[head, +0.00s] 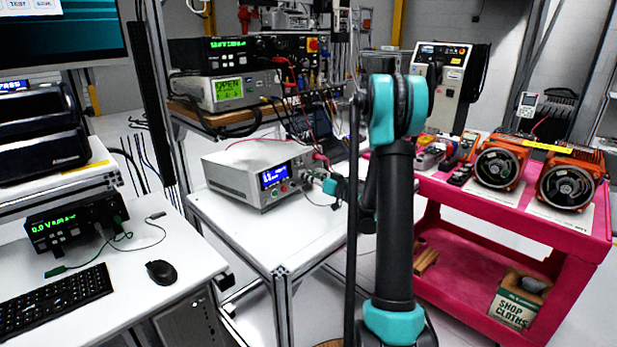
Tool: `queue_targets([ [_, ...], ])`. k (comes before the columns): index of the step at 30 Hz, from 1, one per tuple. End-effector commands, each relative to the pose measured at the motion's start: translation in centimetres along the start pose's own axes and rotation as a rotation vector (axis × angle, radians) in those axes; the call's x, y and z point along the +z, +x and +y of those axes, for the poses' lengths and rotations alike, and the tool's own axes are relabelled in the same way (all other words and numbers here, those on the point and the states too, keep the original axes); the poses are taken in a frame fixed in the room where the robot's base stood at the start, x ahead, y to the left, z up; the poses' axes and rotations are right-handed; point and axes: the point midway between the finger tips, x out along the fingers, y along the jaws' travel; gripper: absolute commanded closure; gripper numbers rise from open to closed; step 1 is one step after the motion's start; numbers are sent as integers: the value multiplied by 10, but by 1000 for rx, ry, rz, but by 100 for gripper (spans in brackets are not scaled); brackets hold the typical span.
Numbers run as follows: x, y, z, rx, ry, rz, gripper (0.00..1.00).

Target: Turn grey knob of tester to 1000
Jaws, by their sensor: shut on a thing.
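The tester (245,183) is a light grey box with a lit blue display (274,176), standing on a white bench in the middle of the head view. My gripper (312,178) is small in the picture and partly hidden by my own arm. It reaches in from the right to the right part of the tester's front panel and is shut there on the grey knob. The knob itself is covered by the fingers, so its pointer and scale cannot be read. The numbers on the display are too small to read.
Red and dark leads run close to the tester's right side. A shelf with instruments (228,92) stands behind it. A pink cart (480,205) with two orange motor-like units (500,163) is at the right. A desk with keyboard (58,300) and mouse (161,272) is at the left.

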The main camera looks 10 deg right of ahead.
Motion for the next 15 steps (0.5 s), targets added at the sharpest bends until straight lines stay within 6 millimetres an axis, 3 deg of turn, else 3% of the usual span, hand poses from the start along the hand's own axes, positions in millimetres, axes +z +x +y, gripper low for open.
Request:
queue_targets([
  [15, 0, 0, -1, 52, 414, -1, 100],
])
